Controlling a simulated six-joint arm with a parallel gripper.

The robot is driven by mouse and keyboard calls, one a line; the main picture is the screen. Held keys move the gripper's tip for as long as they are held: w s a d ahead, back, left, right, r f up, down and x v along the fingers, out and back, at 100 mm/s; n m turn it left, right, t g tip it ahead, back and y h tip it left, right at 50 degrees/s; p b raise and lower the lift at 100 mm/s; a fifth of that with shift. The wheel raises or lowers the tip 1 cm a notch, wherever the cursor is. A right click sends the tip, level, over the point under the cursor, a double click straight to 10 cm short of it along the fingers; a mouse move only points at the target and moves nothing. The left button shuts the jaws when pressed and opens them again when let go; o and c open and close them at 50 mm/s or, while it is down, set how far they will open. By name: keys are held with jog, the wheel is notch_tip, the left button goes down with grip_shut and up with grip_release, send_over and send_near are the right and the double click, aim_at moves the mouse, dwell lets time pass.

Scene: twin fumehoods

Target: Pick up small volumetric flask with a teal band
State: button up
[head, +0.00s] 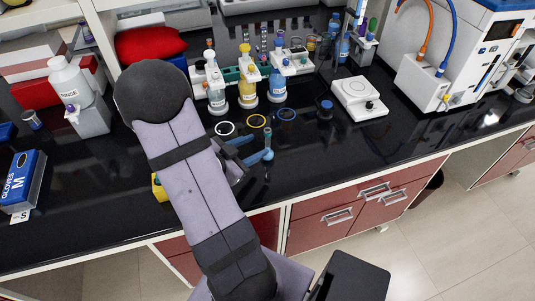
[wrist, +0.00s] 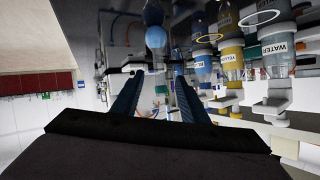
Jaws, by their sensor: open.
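A small flask (head: 268,154) with blue liquid and a thin neck with a teal-green part stands upright on the black counter, right of my gripper. In the wrist view a round blue bulb (wrist: 155,37) shows just beyond the fingertips, in line with the space between them; it looks like this flask. The fingers (wrist: 157,78) also show apart in the wrist view. My arm hides part of the counter.
White, yellow and blue rings (head: 257,121) lie behind the flask. A dark blue-topped item (head: 325,109) and a white balance (head: 360,97) are to the right. The counter's front edge is close, with bare counter right of the flask.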

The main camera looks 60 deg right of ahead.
aim_at(265, 133)
jog(key=s+d+n+h, duration=0.1)
jog(key=d+n+h+b, duration=0.1)
jog(key=shift+s+d+r+n+h, duration=0.2)
jog(key=shift+s+n+h, duration=0.1)
jog(key=shift+s+h, duration=0.1)
jog(key=shift+w+d+r+n+t+h, duration=0.1)
jog(key=shift+d+r+n+t+h, duration=0.05)
jog(key=shift+n+t+h, duration=0.35)
jog(key=shift+w+d+r+n+t+h+b, duration=0.1)
jog(key=shift+w+r+n+t+h+b, duration=0.15)
jog(key=shift+n+t, duration=0.2)
jog(key=shift+w+r+n+t+h+b, duration=0.1)
jog(key=shift+n+t+h+b, duration=0.1)
jog(key=shift+n+t+h, duration=0.2)
jog(key=shift+d+p, duration=0.5)
jog(key=shift+d, duration=0.6)
jog(key=shift+s+d+r+p, duration=0.1)
jog(key=shift+d+r+p, duration=0.05)
jog(key=shift+d+p, duration=0.25)
jog(key=shift+s+d+p, duration=0.15)
jog(key=shift+d+p, duration=0.5)
jog(key=shift+d, duration=0.45)
jog(key=shift+s+d+p, duration=0.1)
jog(key=shift+d+p, duration=0.5)
jog(key=shift+d, duration=0.5)
